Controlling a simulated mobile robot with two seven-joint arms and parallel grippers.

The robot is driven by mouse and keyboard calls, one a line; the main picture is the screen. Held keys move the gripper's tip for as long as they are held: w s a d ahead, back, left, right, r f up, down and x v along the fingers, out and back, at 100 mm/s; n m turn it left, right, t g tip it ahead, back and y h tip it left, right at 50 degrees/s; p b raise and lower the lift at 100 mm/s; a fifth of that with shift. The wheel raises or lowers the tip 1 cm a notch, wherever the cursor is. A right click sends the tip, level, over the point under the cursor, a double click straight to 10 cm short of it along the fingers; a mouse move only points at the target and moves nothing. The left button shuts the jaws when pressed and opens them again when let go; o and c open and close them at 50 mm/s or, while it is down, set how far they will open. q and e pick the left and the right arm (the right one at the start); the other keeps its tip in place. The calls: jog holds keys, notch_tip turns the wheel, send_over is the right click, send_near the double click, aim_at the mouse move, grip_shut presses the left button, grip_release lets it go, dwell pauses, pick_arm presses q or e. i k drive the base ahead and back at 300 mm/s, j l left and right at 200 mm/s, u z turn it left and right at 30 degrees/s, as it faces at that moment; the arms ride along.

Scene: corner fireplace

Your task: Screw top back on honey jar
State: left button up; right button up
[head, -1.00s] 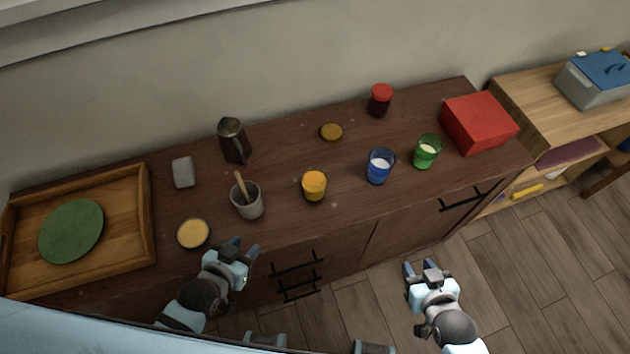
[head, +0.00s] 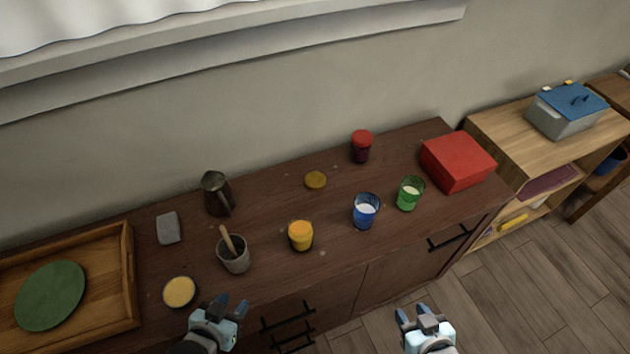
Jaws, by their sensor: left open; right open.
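An open jar with yellow-orange contents (head: 301,236) stands upright near the middle of the dark wooden cabinet top. A flat round golden-brown lid (head: 316,180) lies behind it, apart from it. My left gripper (head: 229,308) is open and empty at the cabinet's front edge, left of the jar and right of a low round container with a yellow top (head: 179,292). My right gripper (head: 418,316) is open and empty in front of the cabinet, over the floor. I cannot read any label on the jar.
A grey cup with a wooden stick (head: 234,257), a dark pitcher (head: 217,195) and a grey block (head: 168,228) stand left. A blue glass (head: 366,212), green glass (head: 410,195), red-lidded jar (head: 361,147) and red box (head: 457,162) stand right. A wooden tray (head: 128,275) holds a green disc.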

aim_at(301, 231)
jog(key=i+l+u, duration=0.1)
jog(key=l, duration=0.6)
jog(key=i+l+u, duration=0.15)
jog(key=l, duration=0.55)
jog(key=i+l, duration=0.15)
jog(key=i+l+u, duration=0.1)
jog(key=l, duration=0.25)
jog(key=i, duration=0.1)
